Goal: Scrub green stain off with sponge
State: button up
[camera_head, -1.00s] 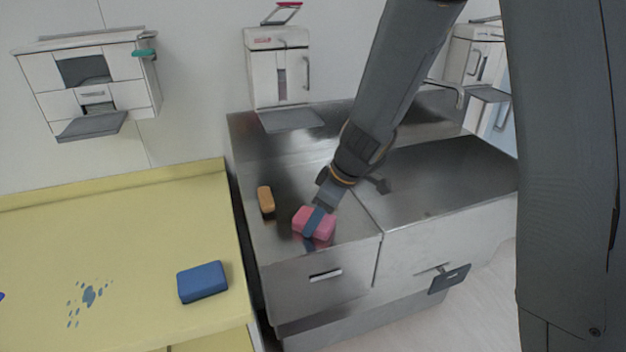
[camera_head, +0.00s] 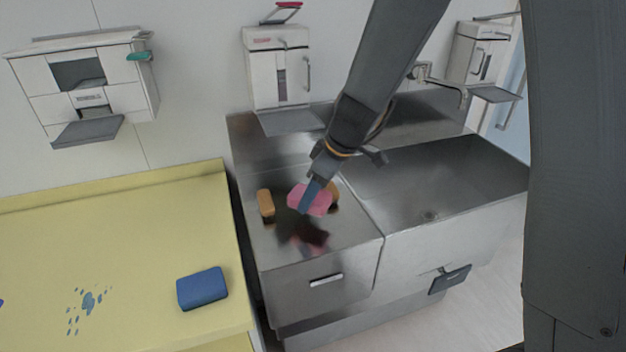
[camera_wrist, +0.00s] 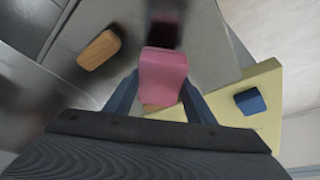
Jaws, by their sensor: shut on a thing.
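My gripper (camera_head: 312,196) is shut on a pink sponge (camera_head: 318,203) and holds it above the steel counter (camera_head: 350,240). The sponge also shows between the fingers in the wrist view (camera_wrist: 163,75). An orange-brown sponge (camera_head: 266,202) lies on the steel to its left. Another tan piece (camera_head: 334,190) shows partly behind the pink sponge. A blue sponge (camera_head: 202,288) lies on the yellow counter (camera_head: 150,230). A spattered blue stain (camera_head: 88,302) is left of it. I cannot make out a green stain.
Dispensers (camera_head: 85,85) and (camera_head: 278,70) hang on the wall. A dark gap separates the two counters. The middle of the yellow counter is clear.

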jog(key=shift+r+p, duration=0.7)
jog(key=shift+r, duration=0.75)
